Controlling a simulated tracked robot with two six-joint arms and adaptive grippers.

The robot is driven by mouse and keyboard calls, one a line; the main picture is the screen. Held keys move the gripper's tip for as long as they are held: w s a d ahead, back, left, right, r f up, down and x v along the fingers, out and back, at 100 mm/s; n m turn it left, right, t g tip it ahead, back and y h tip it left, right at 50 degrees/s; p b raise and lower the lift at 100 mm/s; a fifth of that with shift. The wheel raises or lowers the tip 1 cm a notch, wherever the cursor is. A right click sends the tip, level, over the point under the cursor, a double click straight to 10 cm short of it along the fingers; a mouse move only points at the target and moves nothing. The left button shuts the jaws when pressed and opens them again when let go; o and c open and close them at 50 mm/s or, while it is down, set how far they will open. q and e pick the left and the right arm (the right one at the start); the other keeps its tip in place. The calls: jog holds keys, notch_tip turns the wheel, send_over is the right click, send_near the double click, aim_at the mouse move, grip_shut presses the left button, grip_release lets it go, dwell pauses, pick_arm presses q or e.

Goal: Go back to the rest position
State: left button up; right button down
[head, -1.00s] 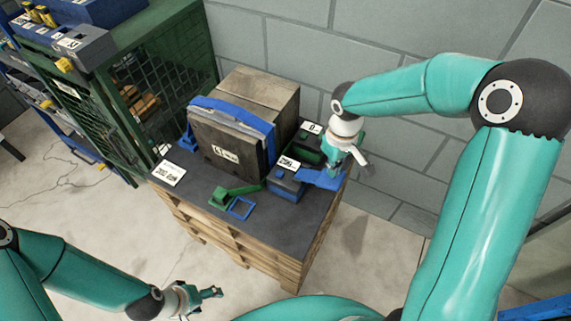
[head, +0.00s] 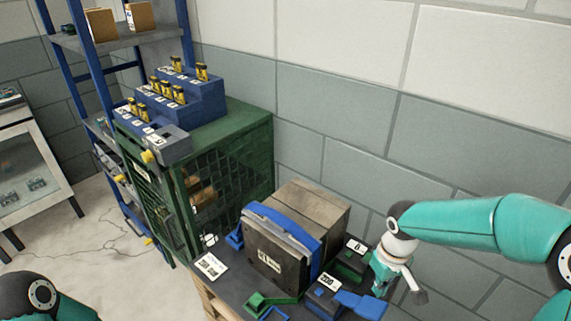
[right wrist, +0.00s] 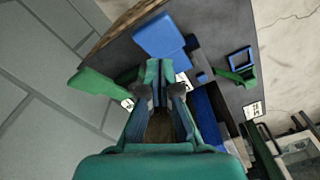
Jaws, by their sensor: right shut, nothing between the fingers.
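My right gripper (head: 381,288) is at the right end of a dark-topped pallet stand (head: 236,285), beside a flat blue piece (head: 362,303). In the right wrist view its fingers (right wrist: 158,72) are together with nothing between them. The blue piece (right wrist: 160,35) lies just beyond the fingertips in that view, and I cannot tell whether they touch it. My left gripper is out of view; only part of my left arm shows at the lower left of the head view.
A wooden box with a blue strap (head: 282,225) stands on the pallet beside small blue and green fixtures (head: 325,292). A green mesh cabinet (head: 235,165) with blue stepped racks (head: 180,105) stands behind left. A block wall (head: 340,110) closes the back. Floor (head: 110,275) shows at left.

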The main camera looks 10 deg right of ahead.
jog(key=shift+s+f, duration=0.1)
jog(key=shift+s, duration=0.05)
jog(key=s+a+f+m+g+y+p, duration=0.2)
jog(key=s+a+f+g+y+p, duration=0.25)
jog(key=s+a+f, duration=1.15)
jog(key=w+t, duration=0.1)
jog(key=w+m+t, duration=0.1)
jog(key=t, duration=0.1)
jog(key=m+t, duration=0.1)
jog(key=t, duration=0.1)
jog(key=shift+w+f+h, duration=0.25)
jog(key=shift+w, duration=0.15)
